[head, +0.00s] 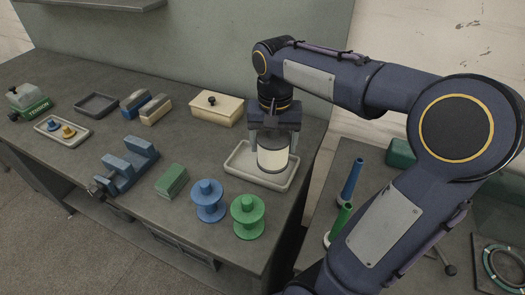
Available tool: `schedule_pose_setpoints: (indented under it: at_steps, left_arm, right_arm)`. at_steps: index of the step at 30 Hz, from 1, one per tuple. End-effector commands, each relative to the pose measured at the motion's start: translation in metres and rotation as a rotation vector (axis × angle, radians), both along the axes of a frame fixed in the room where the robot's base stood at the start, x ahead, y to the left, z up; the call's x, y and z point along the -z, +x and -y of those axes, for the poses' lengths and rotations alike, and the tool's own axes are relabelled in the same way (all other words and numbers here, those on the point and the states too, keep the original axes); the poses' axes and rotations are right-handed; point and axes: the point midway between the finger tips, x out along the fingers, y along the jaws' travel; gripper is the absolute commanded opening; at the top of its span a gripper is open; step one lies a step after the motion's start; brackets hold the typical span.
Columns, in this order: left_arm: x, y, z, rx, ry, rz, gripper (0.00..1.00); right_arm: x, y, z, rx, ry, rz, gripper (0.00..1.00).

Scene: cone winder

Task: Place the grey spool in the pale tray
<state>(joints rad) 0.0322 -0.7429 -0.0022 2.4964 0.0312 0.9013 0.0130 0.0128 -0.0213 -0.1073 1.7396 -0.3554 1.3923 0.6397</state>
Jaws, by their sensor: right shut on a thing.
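The grey spool (273,155), with a cream wound body and dark grey ends, is upright over the right part of the pale tray (247,179). My right gripper (274,132) points down from above and is shut on the spool's upper part. The spool's lower end lies within the tray's outline. I cannot tell whether it touches the tray floor. The spool hides part of the tray's inside and right rim. My left gripper is not in view.
A blue spool (208,204) and a green spool (248,217) stand in front of the tray. Green blocks (172,181) lie to the left, and a cream box (217,109) stands behind. Blue and green rods (351,181) stand on the right-hand surface.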

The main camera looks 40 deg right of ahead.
Motion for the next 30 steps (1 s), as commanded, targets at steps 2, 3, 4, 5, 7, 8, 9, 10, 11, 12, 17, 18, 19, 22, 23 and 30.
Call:
schedule_pose_setpoints:
  at_steps: [2,3,4,5,7,8,9,10,11,12,17,18,19,22,23,30]
  left_arm:
    - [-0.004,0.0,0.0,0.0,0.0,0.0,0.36]
    - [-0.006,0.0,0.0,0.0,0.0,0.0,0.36]
    - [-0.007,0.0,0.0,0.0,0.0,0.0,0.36]
    - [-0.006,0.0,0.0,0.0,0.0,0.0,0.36]
    - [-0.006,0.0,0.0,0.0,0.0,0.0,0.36]
    - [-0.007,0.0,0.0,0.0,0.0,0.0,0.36]
    - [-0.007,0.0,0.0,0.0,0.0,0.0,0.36]
    - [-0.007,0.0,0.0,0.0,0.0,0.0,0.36]
    - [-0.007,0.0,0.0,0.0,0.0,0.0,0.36]
    - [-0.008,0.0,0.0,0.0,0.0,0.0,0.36]
    - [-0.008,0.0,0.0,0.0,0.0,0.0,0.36]
    - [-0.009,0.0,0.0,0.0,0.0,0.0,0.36]
    - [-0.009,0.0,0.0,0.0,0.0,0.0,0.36]
    - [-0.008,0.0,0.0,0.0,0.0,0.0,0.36]
    - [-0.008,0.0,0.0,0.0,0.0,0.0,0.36]
    - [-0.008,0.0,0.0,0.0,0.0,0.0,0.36]
  right_arm:
    - [0.009,0.02,0.008,0.002,-0.001,-0.006,0.46]
    - [0.013,0.029,0.011,0.002,-0.001,-0.005,0.46]
    - [0.016,0.036,0.014,0.002,-0.001,-0.005,0.46]
    - [0.024,0.04,0.015,0.002,0.0,-0.006,0.46]
    - [0.038,0.05,0.019,0.002,0.0,-0.006,0.46]
    - [0.043,0.054,0.02,0.002,0.0,-0.006,0.46]
    - [0.049,0.059,0.022,0.002,0.0,-0.005,0.46]
    - [0.053,0.062,0.023,0.002,0.0,-0.004,0.46]
    - [0.056,0.065,0.024,0.002,0.001,-0.002,0.46]
    - [0.06,0.068,0.025,0.002,0.001,-0.002,0.46]
    - [0.069,0.075,0.028,0.0,0.0,0.0,0.46]
    - [0.073,0.078,0.029,0.0,0.0,-0.001,0.46]
    - [0.076,0.08,0.03,0.0,0.0,-0.004,0.46]
    - [0.093,0.08,0.03,0.001,0.001,-0.003,0.46]
    - [0.097,0.08,0.03,0.0,0.001,-0.003,0.46]
    - [0.105,0.08,0.03,0.0,0.0,0.001,0.46]
